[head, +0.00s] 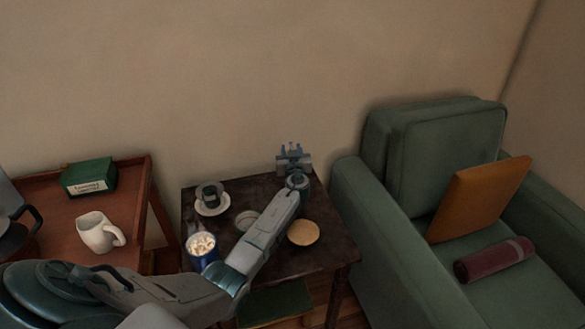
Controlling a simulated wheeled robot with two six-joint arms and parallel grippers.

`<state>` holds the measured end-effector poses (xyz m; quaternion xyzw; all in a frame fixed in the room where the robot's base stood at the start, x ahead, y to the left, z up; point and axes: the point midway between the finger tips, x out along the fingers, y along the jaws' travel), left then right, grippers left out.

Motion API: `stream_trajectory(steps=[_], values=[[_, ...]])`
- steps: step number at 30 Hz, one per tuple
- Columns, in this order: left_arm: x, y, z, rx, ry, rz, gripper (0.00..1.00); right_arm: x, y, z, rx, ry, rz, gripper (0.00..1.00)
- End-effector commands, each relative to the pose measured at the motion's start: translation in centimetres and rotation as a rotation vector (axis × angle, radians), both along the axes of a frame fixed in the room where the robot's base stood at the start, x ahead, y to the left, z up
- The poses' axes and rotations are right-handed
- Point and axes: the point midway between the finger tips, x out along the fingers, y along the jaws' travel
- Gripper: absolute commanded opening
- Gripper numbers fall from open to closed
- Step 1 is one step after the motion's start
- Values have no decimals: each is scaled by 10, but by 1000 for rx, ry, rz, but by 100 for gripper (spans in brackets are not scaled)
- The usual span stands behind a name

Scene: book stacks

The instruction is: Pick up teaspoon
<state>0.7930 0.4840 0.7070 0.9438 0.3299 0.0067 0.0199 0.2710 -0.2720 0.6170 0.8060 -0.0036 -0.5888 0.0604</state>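I cannot make out a teaspoon in the head view; it may be hidden by my arm or too small to see. My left arm reaches across the small dark side table (330,256). My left gripper (295,148) is at the table's far edge, pointing away toward the wall. Its fingers are too small to tell if they are open or shut, and I see nothing clearly held. A dark cup (209,192) on a white saucer (212,209) stands at the table's back left. My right gripper is out of view.
A blue mug with pale lumps (202,246), a round dish (246,219) and a tan round disc (303,233) sit beside my arm. Left, a reddish wooden table (45,212) bears a green box (88,177) and white jug (97,231). A green armchair (385,235) stands close right.

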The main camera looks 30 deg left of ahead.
Motion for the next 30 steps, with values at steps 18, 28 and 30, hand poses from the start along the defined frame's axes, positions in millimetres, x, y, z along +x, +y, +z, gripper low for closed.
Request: stream_trajectory(steps=[18,28,30], values=[[2,2,0,1,1,0,0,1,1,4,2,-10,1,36],[1,1,2,-1,-1,0,0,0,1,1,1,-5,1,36],[0,0,4,0,-1,-1,0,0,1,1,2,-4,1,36]])
